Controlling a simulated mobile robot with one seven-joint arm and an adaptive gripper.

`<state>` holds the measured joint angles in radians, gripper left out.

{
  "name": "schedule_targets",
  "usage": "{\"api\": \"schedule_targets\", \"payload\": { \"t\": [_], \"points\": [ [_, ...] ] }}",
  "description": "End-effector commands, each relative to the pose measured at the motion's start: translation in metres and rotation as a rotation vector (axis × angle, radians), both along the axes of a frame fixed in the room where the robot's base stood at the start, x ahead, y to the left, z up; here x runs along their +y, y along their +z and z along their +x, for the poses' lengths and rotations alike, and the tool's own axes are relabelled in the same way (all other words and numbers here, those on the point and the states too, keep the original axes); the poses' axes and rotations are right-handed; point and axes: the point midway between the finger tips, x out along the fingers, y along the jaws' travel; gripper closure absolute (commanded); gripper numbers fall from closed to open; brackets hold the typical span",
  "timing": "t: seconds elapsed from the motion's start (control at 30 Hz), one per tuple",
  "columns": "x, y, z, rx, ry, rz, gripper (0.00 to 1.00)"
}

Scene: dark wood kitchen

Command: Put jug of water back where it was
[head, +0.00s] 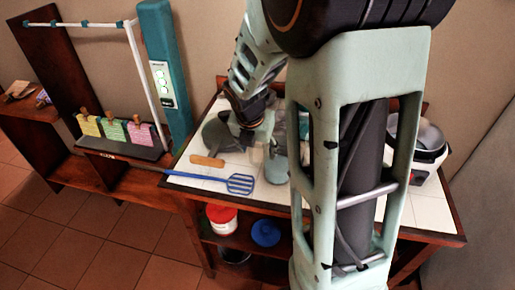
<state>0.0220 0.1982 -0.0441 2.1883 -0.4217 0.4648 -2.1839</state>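My arm comes down across the middle of the head view and hides much of the table. My gripper (262,155) is low over the white tabletop (200,181), just right of a grey pan. A greyish-blue shape shows at its fingers, partly behind my arm. I cannot tell whether this is the jug of water or part of the gripper. No jug can be clearly made out. The fingers are too small and too covered to show whether they are open or shut.
The grey pan (217,136) has a wooden handle (207,161). A blue slotted spatula (239,184) lies in front. A white appliance (430,150) stands at right. Red-and-white (222,219) and blue (265,233) containers sit on the lower shelf. A rack (120,148) stands left; floor is clear at lower left.

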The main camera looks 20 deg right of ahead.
Motion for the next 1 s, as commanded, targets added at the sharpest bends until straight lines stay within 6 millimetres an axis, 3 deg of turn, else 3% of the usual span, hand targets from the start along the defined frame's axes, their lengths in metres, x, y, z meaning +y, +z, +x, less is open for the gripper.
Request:
{"api": "schedule_targets", "payload": {
  "t": [0.27, 0.7, 1.0],
  "points": [
    [0.001, 0.008, -0.001, -0.001, 0.000, 0.000, 0.46],
    [0.018, 0.085, -0.024, -0.006, 0.001, -0.001, 0.46],
    [0.025, 0.113, -0.035, -0.001, 0.000, 0.000, 0.46]
  ]
}}
